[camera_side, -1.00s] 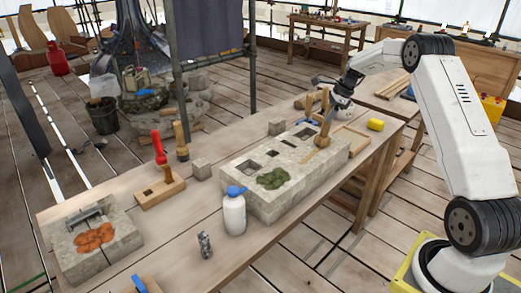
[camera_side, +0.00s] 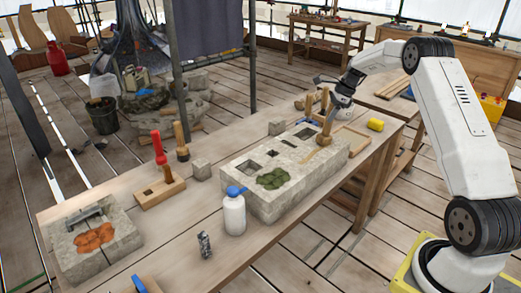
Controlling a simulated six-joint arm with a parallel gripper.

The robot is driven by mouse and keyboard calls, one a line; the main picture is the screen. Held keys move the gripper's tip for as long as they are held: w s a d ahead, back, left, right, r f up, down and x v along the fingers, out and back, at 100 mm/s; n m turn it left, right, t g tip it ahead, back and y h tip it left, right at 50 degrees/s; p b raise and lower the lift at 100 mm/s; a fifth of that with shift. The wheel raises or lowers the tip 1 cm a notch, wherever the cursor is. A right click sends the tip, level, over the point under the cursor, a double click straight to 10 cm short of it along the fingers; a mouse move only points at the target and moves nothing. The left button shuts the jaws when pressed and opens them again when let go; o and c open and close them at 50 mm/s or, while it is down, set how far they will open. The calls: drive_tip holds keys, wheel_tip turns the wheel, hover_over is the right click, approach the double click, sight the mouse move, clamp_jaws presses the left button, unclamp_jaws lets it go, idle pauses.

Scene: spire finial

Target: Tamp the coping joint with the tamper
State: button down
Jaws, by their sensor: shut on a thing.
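My gripper (camera_side: 335,104) is shut on a wooden tamper (camera_side: 326,128). The tamper stands roughly upright at the right end of the long pale stone block (camera_side: 262,203). Its lower end is at or just above a tan strip, apparently the coping joint (camera_side: 312,158), in the block's top. I cannot tell whether the tamper touches the strip. The fingertips are small and partly hidden in this view.
The block's top has square holes and a green mossy patch (camera_side: 273,179). A white spray bottle (camera_side: 234,214) stands in front. A wooden holder (camera_side: 160,193) with a red-handled tool and another stone block (camera_side: 90,250) are to the left. A yellow sponge (camera_side: 375,125) lies right.

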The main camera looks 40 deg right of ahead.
drive_tip(key=shift+r, duration=0.1)
drive_tip(key=shift+r, duration=3.5)
